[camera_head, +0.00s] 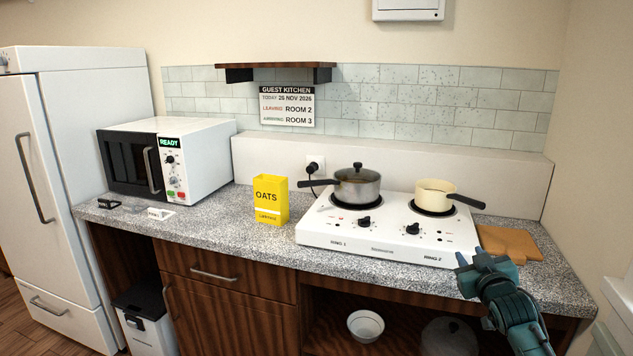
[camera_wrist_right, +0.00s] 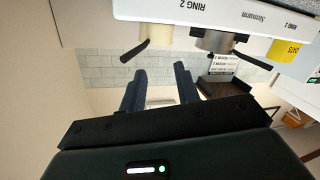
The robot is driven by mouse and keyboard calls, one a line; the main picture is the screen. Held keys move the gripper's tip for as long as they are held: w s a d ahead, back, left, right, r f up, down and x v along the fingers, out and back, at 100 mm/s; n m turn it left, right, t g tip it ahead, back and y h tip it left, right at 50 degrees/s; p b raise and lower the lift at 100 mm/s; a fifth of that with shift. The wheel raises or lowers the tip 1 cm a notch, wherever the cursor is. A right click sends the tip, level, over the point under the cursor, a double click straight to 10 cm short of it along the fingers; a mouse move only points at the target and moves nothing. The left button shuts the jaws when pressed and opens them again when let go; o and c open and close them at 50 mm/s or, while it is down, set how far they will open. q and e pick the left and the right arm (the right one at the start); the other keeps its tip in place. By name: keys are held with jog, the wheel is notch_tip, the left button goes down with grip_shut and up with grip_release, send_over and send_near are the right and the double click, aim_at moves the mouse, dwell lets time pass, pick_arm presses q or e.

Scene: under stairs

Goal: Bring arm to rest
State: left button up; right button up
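My right arm comes in from the lower right in the head view. Its teal gripper (camera_head: 474,264) is in front of the hob's right front corner, by the counter's front edge. In the right wrist view, which is upside down, the two dark fingers (camera_wrist_right: 160,86) stand apart with nothing held between them. I see no contact between the gripper and the hob or counter. My left arm and gripper are not in view.
A white two-ring hob (camera_head: 385,243) carries a lidded steel pot (camera_head: 357,190) and a cream saucepan (camera_head: 433,196), with handles pointing outward. A wooden board (camera_head: 510,242) lies at right. The oats box (camera_head: 270,200) and microwave (camera_head: 190,150) stand left. A bowl (camera_head: 365,325) sits below.

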jog(key=s+a+f+n+g+y, duration=0.1)
jog(key=s+a+f+g+y, duration=0.1)
jog(key=s+a+f, duration=0.6)
jog(key=s+a+f+g+y, duration=0.1)
jog(key=s+a+f, duration=0.3)
jog(key=s+f, duration=0.7)
jog(key=s+a+f+g+y, duration=0.1)
jog(key=s+a, duration=0.3)
jog(key=s, duration=0.5)
jog(key=s+a+f+g, duration=0.2)
jog(key=s+a+f, duration=0.2)
jog(key=s, duration=0.6)
jog(key=shift+s+m+y, duration=0.25)
jog(key=shift+m+y, duration=0.05)
jog(key=shift+y, duration=0.1)
